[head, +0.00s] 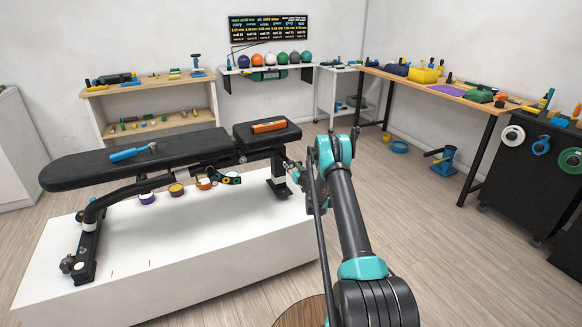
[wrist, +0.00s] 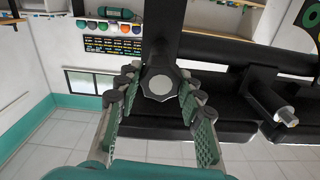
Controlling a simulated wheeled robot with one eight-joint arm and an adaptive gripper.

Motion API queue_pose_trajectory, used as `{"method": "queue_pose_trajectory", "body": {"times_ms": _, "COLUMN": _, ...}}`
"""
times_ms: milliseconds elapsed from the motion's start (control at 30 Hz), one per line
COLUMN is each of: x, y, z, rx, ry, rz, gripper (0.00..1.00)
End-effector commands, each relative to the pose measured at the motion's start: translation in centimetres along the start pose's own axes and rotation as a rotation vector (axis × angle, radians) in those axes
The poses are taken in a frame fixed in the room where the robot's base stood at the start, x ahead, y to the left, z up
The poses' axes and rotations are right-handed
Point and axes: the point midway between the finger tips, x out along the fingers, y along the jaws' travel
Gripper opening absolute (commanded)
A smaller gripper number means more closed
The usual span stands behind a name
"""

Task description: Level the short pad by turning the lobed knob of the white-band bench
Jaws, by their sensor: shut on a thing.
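The bench stands on a white platform (head: 180,240), with a white band on its left leg (head: 90,226). Its short pad (head: 290,134) is at the right end and carries an orange level (head: 269,126); its bubble is too small to read. The long pad (head: 90,168) lies to the left with a blue-handled tool (head: 130,153) on it. In the wrist view the lobed knob (wrist: 160,86), dark with a pale centre, sits between the fingertips. My gripper (wrist: 160,80) is shut on it. In the head view my gripper (head: 296,172) is beside the bench's right end, partly hidden by my arm.
Several coloured round pieces (head: 176,190) hang or stand below the long pad. A workbench (head: 440,88) with tools runs along the right wall, and a black cabinet (head: 520,170) stands at the right. Shelves line the back wall.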

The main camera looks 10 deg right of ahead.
Motion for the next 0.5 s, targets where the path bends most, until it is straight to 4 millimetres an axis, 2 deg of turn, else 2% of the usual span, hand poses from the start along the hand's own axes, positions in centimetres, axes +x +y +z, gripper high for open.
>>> {"method": "queue_pose_trajectory", "body": {"times_ms": 267, "x": -0.04, "y": 0.05, "z": 0.02, "rx": 0.119, "ry": 0.0, "rz": 0.0, "gripper": 0.09}}
{"method": "queue_pose_trajectory", "body": {"times_ms": 500, "x": -0.06, "y": 0.12, "z": 0.05, "rx": 0.304, "ry": 0.0, "rz": 0.0, "gripper": 0.09}}
